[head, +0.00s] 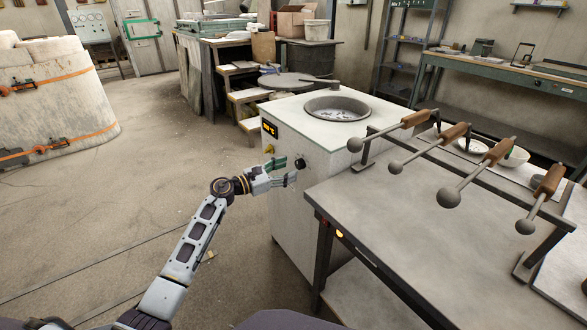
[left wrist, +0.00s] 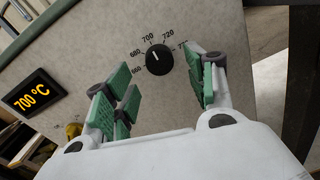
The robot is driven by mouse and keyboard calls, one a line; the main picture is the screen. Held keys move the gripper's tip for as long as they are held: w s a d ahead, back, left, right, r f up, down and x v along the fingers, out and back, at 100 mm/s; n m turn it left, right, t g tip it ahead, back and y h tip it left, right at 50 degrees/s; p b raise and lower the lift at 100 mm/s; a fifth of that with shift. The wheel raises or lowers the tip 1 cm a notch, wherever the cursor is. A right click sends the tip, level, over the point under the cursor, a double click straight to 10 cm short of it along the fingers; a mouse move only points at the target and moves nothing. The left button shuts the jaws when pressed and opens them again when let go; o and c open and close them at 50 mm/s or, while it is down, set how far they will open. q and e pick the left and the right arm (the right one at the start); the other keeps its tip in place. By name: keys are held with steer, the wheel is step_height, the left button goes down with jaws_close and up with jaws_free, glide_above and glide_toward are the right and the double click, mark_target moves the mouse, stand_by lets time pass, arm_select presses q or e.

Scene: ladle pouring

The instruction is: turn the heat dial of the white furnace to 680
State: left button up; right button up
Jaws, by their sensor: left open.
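The white furnace (head: 296,215) stands in the middle of the head view. Its black heat dial (head: 300,163) is on the front panel and also shows in the left wrist view (left wrist: 159,60). The dial's white mark points up and left, at about 700, with 680 further round to the left. The display (left wrist: 34,93) reads 700 °C. My left gripper (head: 287,171) is open in front of the panel, its green-padded fingers (left wrist: 168,88) spread to either side of the dial. They do not appear to grip it. My right gripper is not in view.
A yellow knob (left wrist: 74,130) sits on the panel below the display. A grey table (head: 400,205) with a rack of several wooden-handled ladles (head: 465,170) stands right beside the furnace. The crucible opening (head: 337,108) is on top of the furnace.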

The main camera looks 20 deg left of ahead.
mark_target(297, 165)
arm_select(q)
steer(key=shift+x, duration=1.7)
steer(key=c, duration=1)
